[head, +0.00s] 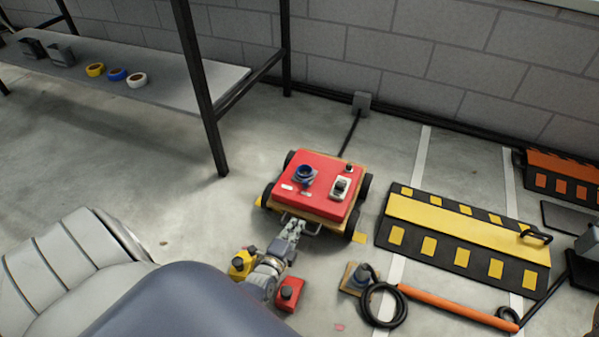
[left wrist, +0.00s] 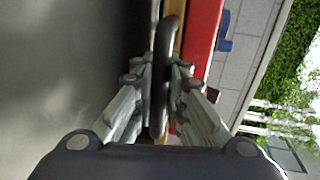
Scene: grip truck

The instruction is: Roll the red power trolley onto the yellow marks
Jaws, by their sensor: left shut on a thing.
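The red power trolley (head: 318,180) stands on its black wheels on the concrete floor, in the middle of the head view. It has a red top with a blue socket and a grey switch box, and a metal handle at its near side. My left gripper (head: 292,229) is shut on that handle. In the left wrist view, the fingers (left wrist: 163,85) close around the dark handle bar (left wrist: 168,45), with the trolley's red side (left wrist: 203,35) beyond. A small yellow mark (head: 358,238) shows on the floor by the near right wheel. My right gripper is out of view.
A yellow and black ramp (head: 460,233) lies right of the trolley. An orange bar (head: 455,308) and a coiled black cable (head: 385,305) lie nearer. Yellow (head: 241,263) and red (head: 290,293) items flank my left wrist. A shelf post (head: 203,100) stands behind left.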

